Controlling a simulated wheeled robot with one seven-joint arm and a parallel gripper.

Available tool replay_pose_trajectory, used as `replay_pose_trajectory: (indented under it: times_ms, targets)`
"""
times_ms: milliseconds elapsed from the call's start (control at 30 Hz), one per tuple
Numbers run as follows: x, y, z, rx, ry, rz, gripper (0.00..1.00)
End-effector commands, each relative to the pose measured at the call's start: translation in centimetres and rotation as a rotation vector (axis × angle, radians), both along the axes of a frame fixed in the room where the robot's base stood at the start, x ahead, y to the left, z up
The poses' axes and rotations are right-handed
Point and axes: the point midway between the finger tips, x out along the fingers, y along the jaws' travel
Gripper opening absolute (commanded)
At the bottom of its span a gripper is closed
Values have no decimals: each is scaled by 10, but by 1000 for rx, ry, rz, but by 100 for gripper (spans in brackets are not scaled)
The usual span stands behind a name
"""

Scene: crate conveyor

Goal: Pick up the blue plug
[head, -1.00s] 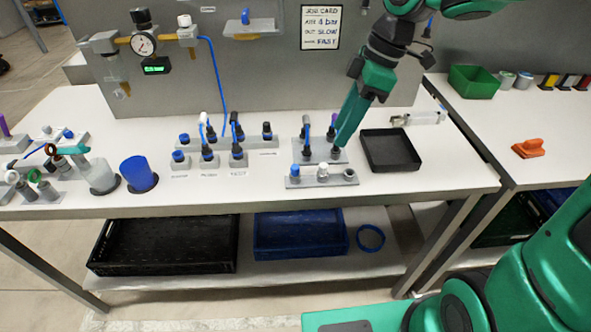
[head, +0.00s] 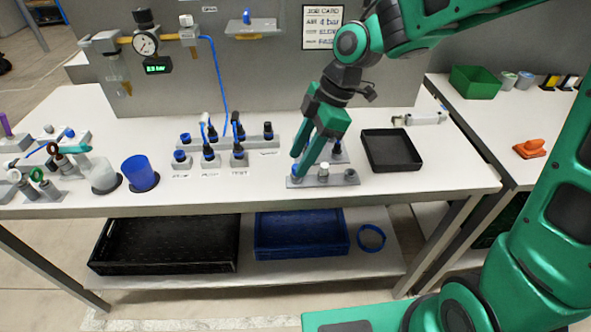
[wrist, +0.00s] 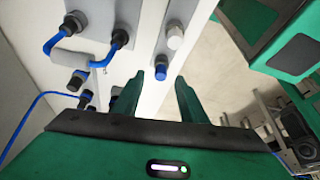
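The blue plug (wrist: 161,72) sits in the grey strip near the table's front edge, beside a white plug (wrist: 175,37). In the head view my fingers partly cover the blue plug at the strip's left end; the white plug (head: 323,170) shows to its right. My gripper (head: 301,168) is over that left end, pointing down. In the wrist view my gripper (wrist: 160,79) is open, and the blue plug appears in the gap between its two fingertips. I cannot tell how far the tips are from it.
Behind the strip (head: 350,178) stands a block with dark fittings and a blue hose (wrist: 52,42). A black tray (head: 391,150) lies to the right. Several labelled fittings (head: 208,152) and a blue cup (head: 139,172) stand to the left. The front table edge is close.

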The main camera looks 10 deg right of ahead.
Motion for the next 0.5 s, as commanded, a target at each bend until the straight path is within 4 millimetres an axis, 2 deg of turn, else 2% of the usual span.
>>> replay_pose_trajectory:
  times_ms: [133,400,433,500]
  targets:
    - [-1,6,-14,0,1,0,39]
    - [0,7,-17,0,-1,0,39]
    - [0,7,-17,0,0,0,36]
    - [0,7,-17,0,-1,0,20]
